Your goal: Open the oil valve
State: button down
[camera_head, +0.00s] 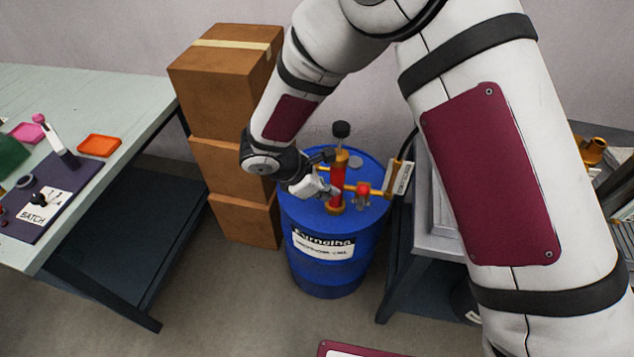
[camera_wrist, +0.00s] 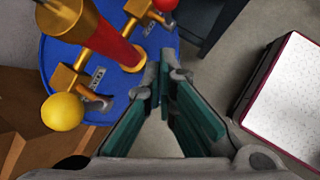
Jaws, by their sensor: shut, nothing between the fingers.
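A blue drum (camera_head: 325,272) stands on the floor with a red and brass pump column (camera_head: 337,187) upright on its lid. Brass side valves branch from the column. One valve has a red ball knob (camera_head: 363,188), seen at the top edge of the wrist view (camera_wrist: 165,4). The other has a yellow ball knob (camera_wrist: 62,112), not clearly visible in the head view. Small label plates beside the valves are unreadable, so I cannot tell which is the oil valve. My gripper (camera_wrist: 165,78) is shut and empty, beside the column at the lid's edge, apart from both knobs.
Stacked cardboard boxes (camera_head: 236,165) stand left of the drum. A pale workbench (camera_head: 110,105) is further left. A grey table (camera_head: 440,240) is close on the right.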

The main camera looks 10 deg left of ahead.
aim_at(362, 197)
jog(key=shift+w+d+f, duration=0.3)
jog(key=shift+w+d, duration=0.15)
jog(key=shift+d, duration=0.2)
jog(key=shift+w+d+f, duration=0.3)
jog(key=shift+w+d, duration=0.1)
jog(key=shift+d, duration=0.25)
jog(key=shift+w+d+f, duration=0.3)
jog(key=shift+w+d, duration=0.15)
jog(key=shift+d, duration=0.2)
jog(key=shift+d, duration=0.1)
jog(key=shift+d+r+y, duration=0.15)
jog(key=shift+y, duration=0.15)
